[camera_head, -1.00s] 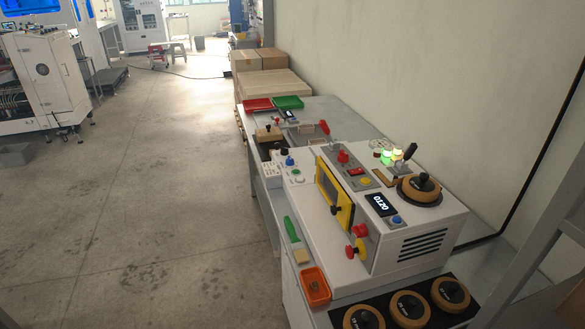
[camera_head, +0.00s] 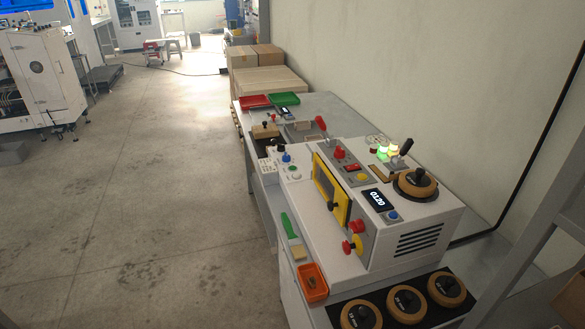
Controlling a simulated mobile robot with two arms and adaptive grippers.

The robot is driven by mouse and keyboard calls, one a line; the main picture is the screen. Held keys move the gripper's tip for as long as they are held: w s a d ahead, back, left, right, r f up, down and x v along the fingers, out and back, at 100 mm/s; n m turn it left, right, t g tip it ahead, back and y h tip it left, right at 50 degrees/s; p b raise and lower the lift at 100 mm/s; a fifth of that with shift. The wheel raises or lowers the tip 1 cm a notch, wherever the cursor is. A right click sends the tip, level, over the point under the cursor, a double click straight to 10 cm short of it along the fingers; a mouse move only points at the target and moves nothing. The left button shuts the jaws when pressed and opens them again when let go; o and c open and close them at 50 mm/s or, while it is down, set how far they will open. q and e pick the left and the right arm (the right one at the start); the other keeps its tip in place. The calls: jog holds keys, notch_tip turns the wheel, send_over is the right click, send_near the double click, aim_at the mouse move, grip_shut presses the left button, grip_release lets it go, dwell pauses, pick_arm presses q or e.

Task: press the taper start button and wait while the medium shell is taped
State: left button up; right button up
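The white machine (camera_head: 330,225) with a yellow-framed window (camera_head: 331,190) stands on the bench at right. Its display (camera_head: 377,199) reads 0120. Buttons on it include a yellow button (camera_head: 361,177), a blue button (camera_head: 392,215) and a red mushroom knob (camera_head: 339,153). A green button (camera_head: 293,168) sits on the panel to its left. I cannot tell which is the taper start button. A small brown box-like piece (camera_head: 264,131) lies farther back; I cannot tell whether it is the medium shell. Neither gripper is in view.
Red (camera_head: 254,101) and green (camera_head: 285,98) trays lie at the bench's far end. An orange bin (camera_head: 312,284) and a green-handled tool (camera_head: 288,225) lie along the front edge. Cartons are stacked behind.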

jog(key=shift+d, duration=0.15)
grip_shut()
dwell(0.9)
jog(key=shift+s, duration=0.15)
